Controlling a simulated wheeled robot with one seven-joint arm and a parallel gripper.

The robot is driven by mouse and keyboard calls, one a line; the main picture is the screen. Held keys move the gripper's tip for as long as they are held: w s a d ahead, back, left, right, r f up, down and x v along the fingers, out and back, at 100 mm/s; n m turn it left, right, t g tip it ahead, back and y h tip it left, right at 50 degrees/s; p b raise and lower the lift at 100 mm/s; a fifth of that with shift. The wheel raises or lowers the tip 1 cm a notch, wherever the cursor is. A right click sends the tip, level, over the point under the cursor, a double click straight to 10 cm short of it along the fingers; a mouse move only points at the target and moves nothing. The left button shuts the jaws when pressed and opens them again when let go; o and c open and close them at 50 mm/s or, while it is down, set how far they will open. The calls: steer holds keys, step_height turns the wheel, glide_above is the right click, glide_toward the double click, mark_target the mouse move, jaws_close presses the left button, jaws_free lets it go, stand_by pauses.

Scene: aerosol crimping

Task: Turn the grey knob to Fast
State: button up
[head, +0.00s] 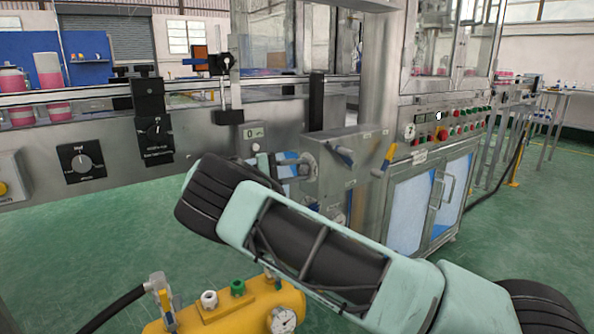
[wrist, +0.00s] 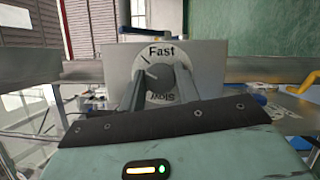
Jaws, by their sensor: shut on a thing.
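The grey knob (wrist: 171,79) sits on a round light dial plate (wrist: 152,55) in the middle of the wrist view. The plate reads "Fast" at the top and "Slow", upside down, at the bottom. My gripper (wrist: 160,78) has one finger on each side of the knob and is shut on it. A thin line shows on the upper left of the dial; I cannot tell surely where the knob points. In the head view my arm crosses the middle and the gripped knob cannot be made out clearly.
A steel box with levers (head: 345,165) stands just beyond my arm. A yellow tank with a gauge (head: 235,305) is at the front left. Black dials (head: 82,163) sit on the machine's left panel. A control cabinet (head: 430,200) stands at the right; green floor is open beyond it.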

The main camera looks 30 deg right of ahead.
steer(key=shift+a+m+y, duration=0.1)
steer(key=shift+m+y, duration=0.4)
steer(key=shift+m, duration=1)
steer(key=o, duration=1)
steer(key=p+v, duration=0.1)
steer(key=v, duration=0.6)
steer(key=shift+a+r+p, duration=0.15)
steer(key=shift+a+p, duration=0.05)
steer(key=shift+p, duration=0.15)
